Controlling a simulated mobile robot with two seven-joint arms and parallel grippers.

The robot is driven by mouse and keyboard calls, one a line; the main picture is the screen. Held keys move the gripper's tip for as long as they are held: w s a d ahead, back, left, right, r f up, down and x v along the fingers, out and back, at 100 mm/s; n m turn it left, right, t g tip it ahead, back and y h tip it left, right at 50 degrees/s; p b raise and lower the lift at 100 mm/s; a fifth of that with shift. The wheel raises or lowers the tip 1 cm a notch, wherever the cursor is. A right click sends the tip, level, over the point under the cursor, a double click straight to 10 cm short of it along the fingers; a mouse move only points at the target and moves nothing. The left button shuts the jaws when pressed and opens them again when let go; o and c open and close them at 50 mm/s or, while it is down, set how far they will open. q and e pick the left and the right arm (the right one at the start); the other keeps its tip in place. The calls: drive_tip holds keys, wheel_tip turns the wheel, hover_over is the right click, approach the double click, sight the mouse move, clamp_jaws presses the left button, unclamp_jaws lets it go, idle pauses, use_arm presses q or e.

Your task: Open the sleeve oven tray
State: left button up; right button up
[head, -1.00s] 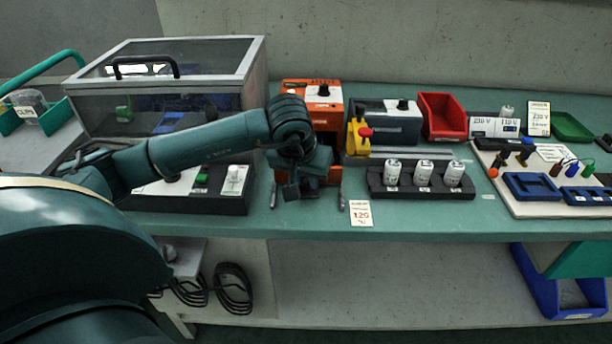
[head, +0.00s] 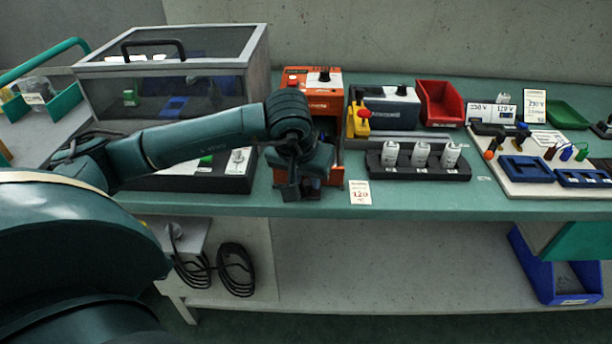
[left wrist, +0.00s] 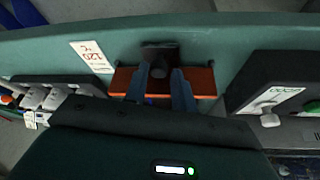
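The sleeve oven (head: 325,103) is an orange box with a black knob on top, at the back of the bench. Its orange tray (head: 336,178) sticks out from the front towards me; it also shows in the left wrist view (left wrist: 203,82), with a dark handle (left wrist: 160,52) at its front. My left gripper (head: 290,190) is in front of the oven and hides part of the tray. In the left wrist view its two fingers (left wrist: 159,82) are at either side of the handle and look shut on it. The contact itself is partly hidden. My right gripper is not in view.
A card reading 120 (head: 360,193) lies right of the tray. A black rack (head: 418,171) with white sleeves stands further right. A clear-lidded box (head: 170,85) and its dark base stand left. The bench's front edge is close below the tray.

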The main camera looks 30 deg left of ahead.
use_arm(q)
drive_tip(key=shift+o, duration=1.4)
drive_tip(key=p+v, duration=0.1)
drive_tip(key=v, duration=1.2)
drive_tip(key=shift+s, duration=0.15)
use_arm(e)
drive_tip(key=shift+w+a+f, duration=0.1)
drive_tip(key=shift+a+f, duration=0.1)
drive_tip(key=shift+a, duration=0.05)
use_arm(q)
drive_tip(key=shift+d, duration=0.1)
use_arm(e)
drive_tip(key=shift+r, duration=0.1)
